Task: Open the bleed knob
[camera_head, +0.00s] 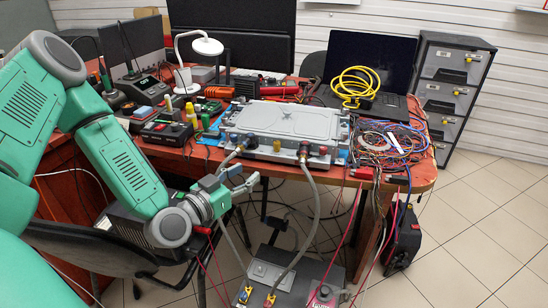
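A silver-grey flat unit (290,122) lies on the table. A small yellow knob-like part (276,145) sits mid-front on it, between two dark hose fittings. Two grey hoses (316,205) run from the front down to a dark grey floor unit (312,272). I cannot tell which part is the bleed knob. My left gripper (243,178) looks open and empty, below and left of the yellow part, by the left hose. My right gripper is not in view.
The wooden table's front edge (345,176) is just above my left gripper. Red cables (345,235) hang at the right. A tangle of wires (390,140), a laptop (368,65) with yellow cable, and tools crowd the table. Tiled floor (470,220) is clear at right.

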